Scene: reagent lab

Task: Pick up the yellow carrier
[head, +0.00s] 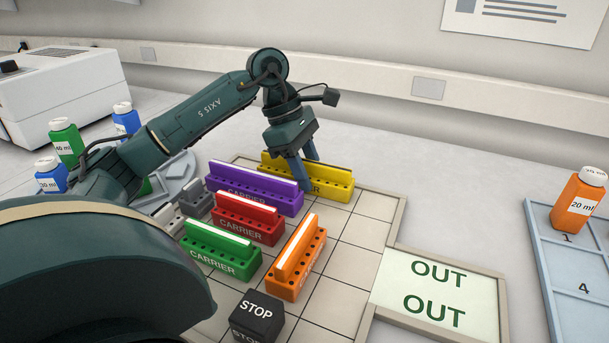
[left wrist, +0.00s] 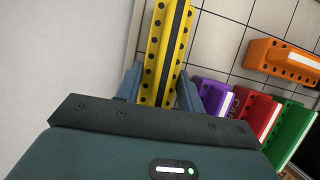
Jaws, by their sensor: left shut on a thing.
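The yellow carrier (head: 338,184) stands at the back of the gridded board, behind the purple carrier. It is a long block with holes and a raised ridge. My left gripper (head: 304,173) reaches down onto it from above, its blue-grey fingers shut on the ridge. In the left wrist view the yellow carrier (left wrist: 165,50) runs away between the two fingers (left wrist: 160,92). The carrier appears to be on the board; I cannot tell whether there is a gap under it. My right gripper is not in view.
The purple (head: 275,197), red (head: 235,214), green (head: 225,257) and orange (head: 297,262) carriers stand close by on the board. A black STOP block (head: 257,315) is in front. The OUT area (head: 440,288) is clear at right. Bottles stand at left.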

